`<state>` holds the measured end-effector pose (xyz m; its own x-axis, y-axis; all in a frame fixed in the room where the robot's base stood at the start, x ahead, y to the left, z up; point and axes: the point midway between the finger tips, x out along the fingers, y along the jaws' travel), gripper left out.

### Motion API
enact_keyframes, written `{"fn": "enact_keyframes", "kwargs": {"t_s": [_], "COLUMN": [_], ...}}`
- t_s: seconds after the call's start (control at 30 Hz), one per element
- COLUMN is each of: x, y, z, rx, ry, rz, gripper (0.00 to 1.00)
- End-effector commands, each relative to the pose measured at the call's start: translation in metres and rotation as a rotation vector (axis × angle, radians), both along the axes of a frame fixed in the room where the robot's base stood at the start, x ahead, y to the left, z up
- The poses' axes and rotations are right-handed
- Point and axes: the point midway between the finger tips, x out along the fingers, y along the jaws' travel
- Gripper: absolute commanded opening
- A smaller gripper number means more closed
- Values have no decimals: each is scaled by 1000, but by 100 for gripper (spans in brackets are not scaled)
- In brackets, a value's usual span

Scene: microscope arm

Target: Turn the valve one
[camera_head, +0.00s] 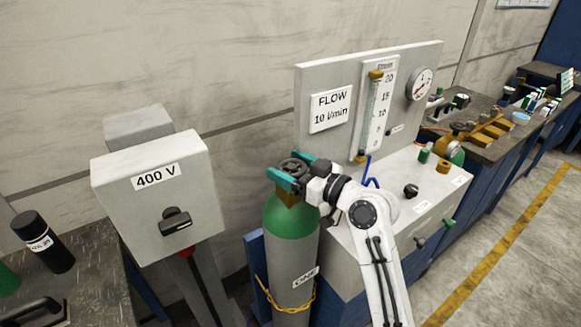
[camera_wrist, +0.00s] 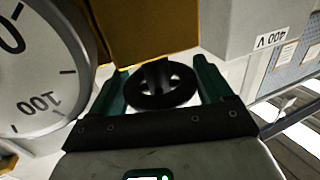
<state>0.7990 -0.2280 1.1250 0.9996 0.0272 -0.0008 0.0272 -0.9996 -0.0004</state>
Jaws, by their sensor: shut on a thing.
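The cylinder labelled ONE (camera_head: 292,262) is grey with a green shoulder and stands upright, held by a yellow chain. Its valve is a dark round handwheel (camera_head: 293,167) on a brass body at the top. My gripper (camera_head: 283,176) has teal fingers and is at the handwheel, one finger on either side of it. In the wrist view the black handwheel (camera_wrist: 153,88) sits between the two green fingers, and my gripper (camera_wrist: 158,85) is shut on it. The brass body (camera_wrist: 150,35) shows beyond the wheel.
A grey 400 V box (camera_head: 160,195) with a black switch is left of the cylinder. A flow panel (camera_head: 330,75) with a tube meter and a round gauge (camera_head: 421,84) stands behind. A bench with brass fittings (camera_head: 480,130) is at right. A black bottle (camera_head: 42,242) stands at far left.

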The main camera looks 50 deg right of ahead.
Motion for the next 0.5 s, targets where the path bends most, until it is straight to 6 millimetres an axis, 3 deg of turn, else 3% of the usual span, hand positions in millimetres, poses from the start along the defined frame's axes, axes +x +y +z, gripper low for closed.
{"fn": "enact_keyframes", "kwargs": {"t_s": [0.5], "x": [1], "y": [-1], "z": [-6], "rx": [-2], "ry": [-5], "rz": [293], "gripper": [49]}}
